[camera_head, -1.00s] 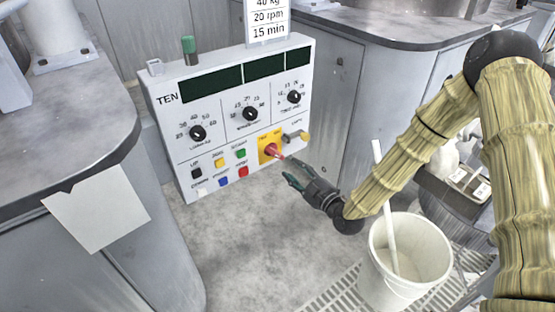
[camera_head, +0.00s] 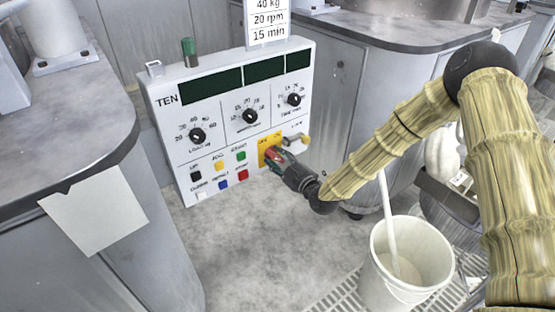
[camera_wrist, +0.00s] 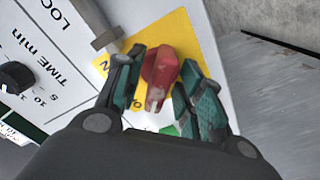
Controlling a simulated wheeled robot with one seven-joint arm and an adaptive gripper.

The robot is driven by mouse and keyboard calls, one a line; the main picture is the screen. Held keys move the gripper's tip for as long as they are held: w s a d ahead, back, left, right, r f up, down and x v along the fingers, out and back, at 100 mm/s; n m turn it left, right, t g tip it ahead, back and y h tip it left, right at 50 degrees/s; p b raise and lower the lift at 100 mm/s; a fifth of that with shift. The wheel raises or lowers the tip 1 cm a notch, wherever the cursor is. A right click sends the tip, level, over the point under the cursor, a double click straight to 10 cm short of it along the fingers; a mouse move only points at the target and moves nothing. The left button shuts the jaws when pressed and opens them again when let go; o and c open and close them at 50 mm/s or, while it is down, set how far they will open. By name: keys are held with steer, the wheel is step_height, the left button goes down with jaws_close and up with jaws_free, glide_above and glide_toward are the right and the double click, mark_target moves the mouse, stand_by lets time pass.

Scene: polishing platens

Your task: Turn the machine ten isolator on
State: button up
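The grey control panel marked TEN (camera_head: 178,150) stands in the middle of the head view. Its isolator is a red handle (camera_wrist: 159,72) on a yellow plate (camera_wrist: 178,35), low on the panel's right side; "ON" lettering shows partly at the plate's left edge in the wrist view. My gripper (camera_wrist: 163,62) is at the plate with its green-padded fingers on either side of the red handle. The fingers are apart, with small gaps beside the handle, and no firm grip shows.
A lock lever (camera_head: 295,138) sticks out just right of the yellow plate. Coloured push buttons (camera_head: 241,156) lie to its left and black dials (camera_head: 294,99) above. A white bucket with a stick (camera_head: 375,285) stands on the floor below my arm.

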jaws_close()
steer(key=m, duration=0.4)
steer(key=shift+m, duration=0.3)
steer(key=m, duration=0.4)
steer(key=shift+m, duration=0.3)
steer(key=m, duration=0.4)
steer(key=shift+m, duration=2.4)
steer(key=shift+s, duration=0.1)
